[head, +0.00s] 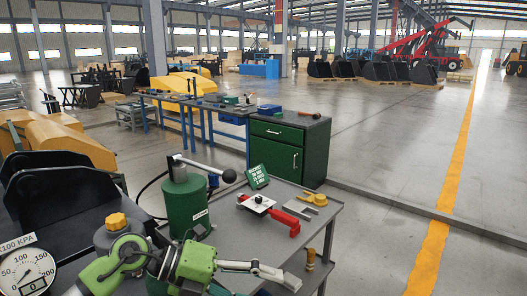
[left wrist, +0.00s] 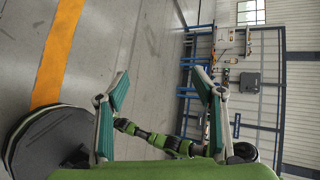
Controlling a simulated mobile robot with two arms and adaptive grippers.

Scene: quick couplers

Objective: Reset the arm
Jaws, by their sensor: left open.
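My left gripper (head: 284,277) shows at the bottom of the head view, on a green and grey arm. It is low at the near edge of the grey worktable (head: 325,232), and I see nothing held in it. In the left wrist view its two fingers (left wrist: 162,92) are spread wide with nothing between them. A green and black arm, likely my other one, shows behind the fingers in that view; no clear gripper shows on it. A green hand pump (head: 186,207) with a black ball-ended lever stands upright on the table, left of and behind my left gripper.
A red-handled tool (head: 283,217), a yellow part (head: 314,198) and a green card (head: 257,177) are on the table. A brass fitting (head: 310,259) is at its right edge. A gauge (head: 27,274) reads 0. A green cabinet (head: 283,150) stands behind; the floor at right is clear.

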